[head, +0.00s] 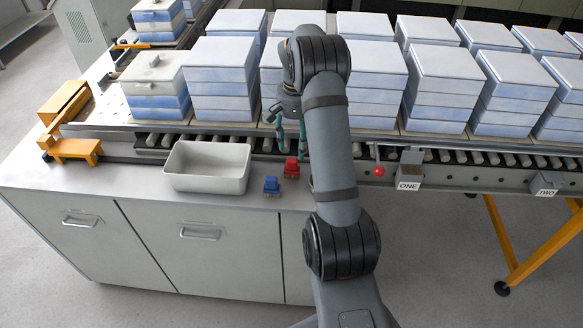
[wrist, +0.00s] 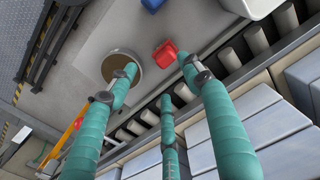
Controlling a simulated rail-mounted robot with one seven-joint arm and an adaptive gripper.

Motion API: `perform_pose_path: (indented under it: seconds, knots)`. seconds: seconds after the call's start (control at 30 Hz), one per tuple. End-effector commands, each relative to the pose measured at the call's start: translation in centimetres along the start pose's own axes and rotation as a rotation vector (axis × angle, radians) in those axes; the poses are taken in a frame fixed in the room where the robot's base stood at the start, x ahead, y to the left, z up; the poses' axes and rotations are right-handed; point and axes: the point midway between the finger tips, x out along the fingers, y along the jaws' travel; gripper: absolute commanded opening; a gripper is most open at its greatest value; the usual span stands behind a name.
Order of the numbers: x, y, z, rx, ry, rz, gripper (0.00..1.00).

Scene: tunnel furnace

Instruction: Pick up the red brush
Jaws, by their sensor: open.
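The red brush (head: 291,168) stands on the grey counter just in front of the roller conveyor. It also shows in the wrist view (wrist: 164,56), near the upper middle, close to one fingertip. My gripper (head: 290,130) has teal fingers pointing down above and slightly behind the red brush. In the wrist view my gripper (wrist: 160,75) has its fingers spread and nothing between them. The red brush looks apart from the fingers, below them.
A blue brush (head: 271,185) stands left of the red brush. A white bin (head: 207,181) is further left. A round container (wrist: 108,67) shows left of the red brush in the wrist view. Stacked blue-white blocks (head: 222,80) line the conveyor (head: 150,141) behind.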

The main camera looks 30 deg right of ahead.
Motion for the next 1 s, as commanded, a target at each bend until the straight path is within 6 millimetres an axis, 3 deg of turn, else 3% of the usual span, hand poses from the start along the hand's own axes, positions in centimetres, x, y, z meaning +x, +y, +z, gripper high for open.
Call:
perform_pose_path:
  seconds: [0.6, 0.87, 1.0]
  knots:
    - [7.0, -0.3, -0.4, -0.006, -0.001, -0.001, 0.50]
    - [7.5, -0.3, -0.5, -0.004, 0.001, -0.001, 0.50]
    - [7.5, -0.3, -0.5, -0.005, 0.001, -0.001, 0.43]
